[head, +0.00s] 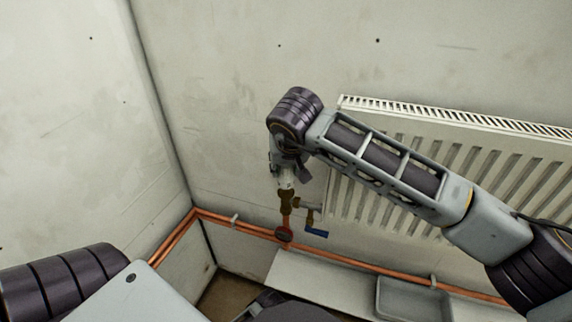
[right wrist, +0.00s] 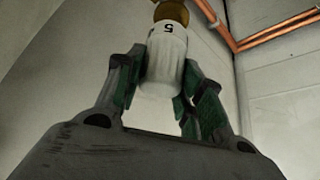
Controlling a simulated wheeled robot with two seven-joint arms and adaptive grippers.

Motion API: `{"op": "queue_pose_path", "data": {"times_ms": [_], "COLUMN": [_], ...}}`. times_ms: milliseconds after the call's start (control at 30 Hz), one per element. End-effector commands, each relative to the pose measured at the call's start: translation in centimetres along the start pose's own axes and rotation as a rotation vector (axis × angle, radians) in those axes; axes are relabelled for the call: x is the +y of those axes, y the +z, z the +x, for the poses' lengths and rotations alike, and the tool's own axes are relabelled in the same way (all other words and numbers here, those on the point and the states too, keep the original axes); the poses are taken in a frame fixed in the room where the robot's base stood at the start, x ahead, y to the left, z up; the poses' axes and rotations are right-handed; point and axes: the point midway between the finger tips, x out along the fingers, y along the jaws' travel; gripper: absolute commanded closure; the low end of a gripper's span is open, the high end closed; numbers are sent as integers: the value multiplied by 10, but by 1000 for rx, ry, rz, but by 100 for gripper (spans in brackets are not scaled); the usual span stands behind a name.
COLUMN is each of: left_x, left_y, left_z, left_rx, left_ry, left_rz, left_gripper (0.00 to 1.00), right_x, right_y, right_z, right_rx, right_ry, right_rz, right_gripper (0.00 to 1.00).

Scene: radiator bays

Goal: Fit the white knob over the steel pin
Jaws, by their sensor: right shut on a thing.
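The white knob (right wrist: 166,48), marked with a 5, is between the green-padded fingers of my right gripper (right wrist: 162,75), which is shut on it. In the head view the knob (head: 286,181) shows small below my right gripper (head: 284,168). It is directly above the brass valve body (head: 286,197), and in the right wrist view its far end meets or overlaps the brass (right wrist: 172,12). The steel pin is hidden, so I cannot tell how far the knob is over it. My left gripper is out of view.
A white radiator (head: 470,165) hangs on the wall right of the valve. A blue lever (head: 317,233) sits low beside the valve. Copper pipes (head: 255,230) run along the walls. A grey tray (head: 412,300) lies at lower right on a pale ledge (head: 318,284).

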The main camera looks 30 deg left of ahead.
Motion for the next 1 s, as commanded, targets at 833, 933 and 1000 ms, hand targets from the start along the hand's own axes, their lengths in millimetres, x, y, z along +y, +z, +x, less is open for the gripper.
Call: {"op": "queue_pose_path", "data": {"times_ms": [833,933,1000], "left_x": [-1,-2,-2], "left_y": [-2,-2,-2], "left_z": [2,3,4], "left_rx": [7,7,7], "left_ry": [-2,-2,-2], "left_rz": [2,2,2], "left_gripper": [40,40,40], "right_x": [0,0,0], "right_y": [3,4,4], "right_z": [4,5,6], "right_rx": [-1,-1,-1], "right_ry": [0,1,1], "right_rz": [0,0,0], "right_gripper": [88,88,88]}}
